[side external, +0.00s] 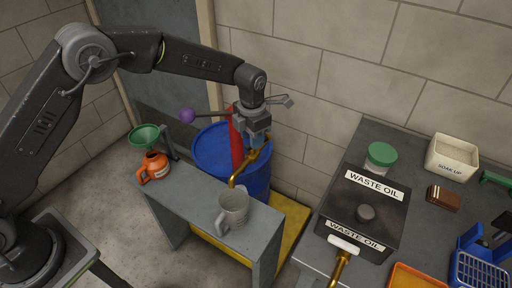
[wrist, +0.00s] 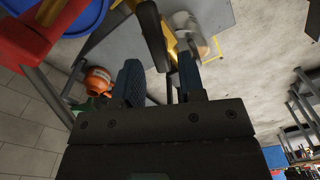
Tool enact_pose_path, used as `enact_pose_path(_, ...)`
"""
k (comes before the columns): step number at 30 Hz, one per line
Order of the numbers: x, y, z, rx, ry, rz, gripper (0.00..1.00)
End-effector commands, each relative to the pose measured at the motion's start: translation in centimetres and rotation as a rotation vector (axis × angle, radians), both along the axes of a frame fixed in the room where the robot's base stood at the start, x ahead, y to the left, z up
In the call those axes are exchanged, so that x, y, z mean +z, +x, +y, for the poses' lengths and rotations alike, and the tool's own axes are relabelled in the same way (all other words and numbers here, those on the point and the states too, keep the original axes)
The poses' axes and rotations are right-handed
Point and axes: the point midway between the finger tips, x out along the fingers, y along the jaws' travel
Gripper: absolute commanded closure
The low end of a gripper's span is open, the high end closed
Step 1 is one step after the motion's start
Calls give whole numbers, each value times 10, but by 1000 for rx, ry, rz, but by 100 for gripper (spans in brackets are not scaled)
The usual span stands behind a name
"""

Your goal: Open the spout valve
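A blue drum (side external: 212,160) stands behind a grey bench, with a red pump body (side external: 236,143) on top. A brass spout (side external: 253,168) runs from it down toward a grey mug (side external: 234,207). The spout also shows in the wrist view (wrist: 168,38), beside the mug (wrist: 188,32). My gripper (side external: 257,143) points down over the spout's upper part. In the wrist view its two blue fingers (wrist: 160,72) are apart, with a black lever (wrist: 152,32) between them and gaps visible. The valve itself is mostly hidden by the gripper in the side view.
The bench (side external: 180,195) holds the mug. An orange jug (side external: 153,168) with a green funnel (side external: 144,137) is at left. A purple-knobbed rod (side external: 188,115) sticks out left of the pump.

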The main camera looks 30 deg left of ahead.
Motion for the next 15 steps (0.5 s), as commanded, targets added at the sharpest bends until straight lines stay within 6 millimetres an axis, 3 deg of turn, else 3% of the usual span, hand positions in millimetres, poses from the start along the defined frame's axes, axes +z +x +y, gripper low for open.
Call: enact_pose_path(15,-21,0,0,0,0,1,63)
